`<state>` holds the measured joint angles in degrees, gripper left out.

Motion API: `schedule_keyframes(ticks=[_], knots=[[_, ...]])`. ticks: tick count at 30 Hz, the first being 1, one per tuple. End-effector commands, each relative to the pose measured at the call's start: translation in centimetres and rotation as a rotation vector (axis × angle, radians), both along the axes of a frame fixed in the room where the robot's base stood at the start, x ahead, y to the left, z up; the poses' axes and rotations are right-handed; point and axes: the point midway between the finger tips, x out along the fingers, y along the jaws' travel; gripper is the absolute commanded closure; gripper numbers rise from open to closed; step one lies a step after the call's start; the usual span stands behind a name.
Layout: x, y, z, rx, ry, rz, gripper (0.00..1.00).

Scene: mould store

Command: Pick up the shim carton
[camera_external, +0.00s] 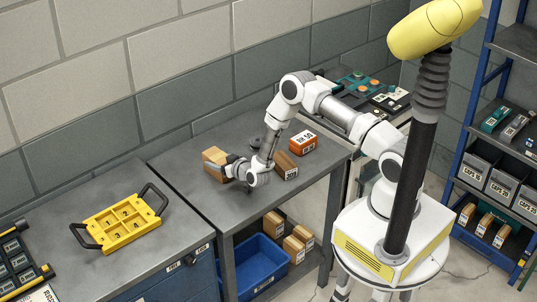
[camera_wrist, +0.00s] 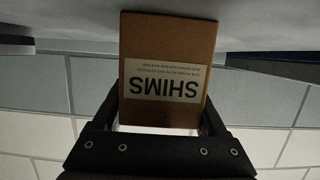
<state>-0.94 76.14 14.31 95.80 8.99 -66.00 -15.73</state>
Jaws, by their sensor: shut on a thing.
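The shim carton is a brown cardboard box (camera_external: 213,158) at the left end of the grey table. In the wrist view the carton (camera_wrist: 165,45) fills the middle, its white label reading SHIMS upside down. My gripper (camera_external: 228,168) reaches it from the right, low over the table. It is shut on the carton, with a dark finger on either side in the wrist view (camera_wrist: 160,118). I cannot tell whether the carton touches the table or is slightly raised.
Another brown carton (camera_external: 286,168) and an orange box (camera_external: 303,143) stand on the table right of my gripper. A yellow tray with black handles (camera_external: 122,221) lies on the left cabinet. A blue bin (camera_external: 257,268) and cartons (camera_external: 293,248) sit below. The wall is close behind.

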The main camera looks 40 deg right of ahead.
Motion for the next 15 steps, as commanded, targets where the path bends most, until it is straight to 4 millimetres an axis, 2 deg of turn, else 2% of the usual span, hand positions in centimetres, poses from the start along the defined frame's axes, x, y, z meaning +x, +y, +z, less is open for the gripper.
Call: schedule_keyframes(ticks=[1, 6, 15], knots=[[-0.01, -0.01, 0.00, 0.000, 0.000, 0.000, 0.68], [-0.01, -0.02, 0.00, -0.001, 0.000, 0.000, 0.99], [0.05, -0.01, 0.16, 0.000, -0.003, 0.000, 1.00]])
